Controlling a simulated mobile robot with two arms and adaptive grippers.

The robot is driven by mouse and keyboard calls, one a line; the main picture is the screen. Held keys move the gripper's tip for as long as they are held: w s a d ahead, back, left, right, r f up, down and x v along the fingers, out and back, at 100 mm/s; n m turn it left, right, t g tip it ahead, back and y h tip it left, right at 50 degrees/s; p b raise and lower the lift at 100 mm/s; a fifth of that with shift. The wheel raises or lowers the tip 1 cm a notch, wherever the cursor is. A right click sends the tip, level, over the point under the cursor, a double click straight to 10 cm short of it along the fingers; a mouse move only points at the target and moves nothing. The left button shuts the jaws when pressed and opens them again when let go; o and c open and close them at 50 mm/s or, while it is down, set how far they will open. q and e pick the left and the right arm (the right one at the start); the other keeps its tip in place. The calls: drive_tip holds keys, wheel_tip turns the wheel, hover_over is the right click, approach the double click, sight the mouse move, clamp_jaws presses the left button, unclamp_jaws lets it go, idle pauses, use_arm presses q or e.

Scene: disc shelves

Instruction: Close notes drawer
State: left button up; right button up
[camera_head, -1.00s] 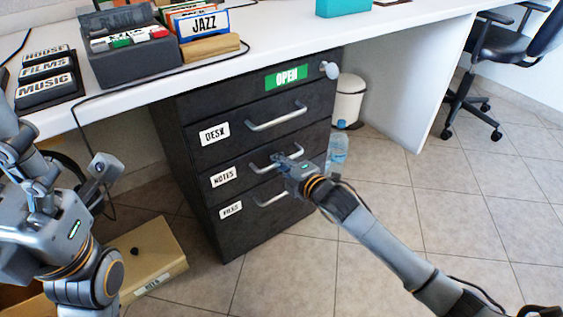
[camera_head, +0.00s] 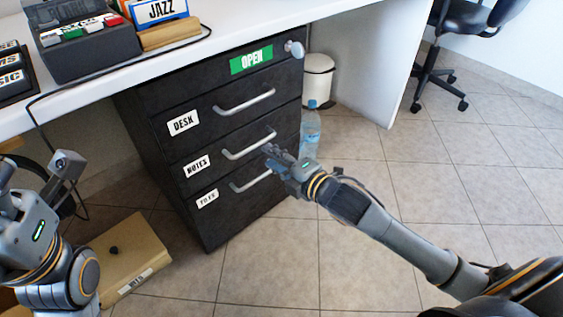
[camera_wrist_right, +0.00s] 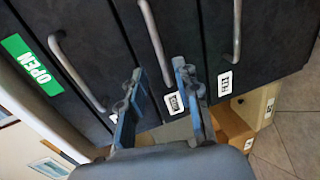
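The black drawer unit (camera_head: 155,145) stands under the white desk. Its notes drawer has a NOTES label (camera_head: 197,165) and a silver bar handle (camera_head: 248,146); the front looks about flush with its neighbours. My right gripper (camera_head: 268,152) is just below the right end of that handle. In the right wrist view, its fingers (camera_wrist_right: 158,85) are apart with nothing held, and the notes handle (camera_wrist_right: 153,40) appears between and beyond them; contact cannot be told. My left gripper (camera_head: 12,180) is at the left edge, its fingers unclear.
The desk drawer handle (camera_head: 245,103) is above and the files drawer handle (camera_head: 250,181) below. A cardboard box (camera_head: 122,258) lies on the floor at left. A bottle (camera_head: 310,132) and a white bin (camera_head: 318,80) stand right of the unit.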

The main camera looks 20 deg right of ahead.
drive_tip(key=v, duration=0.3)
idle(0.5)
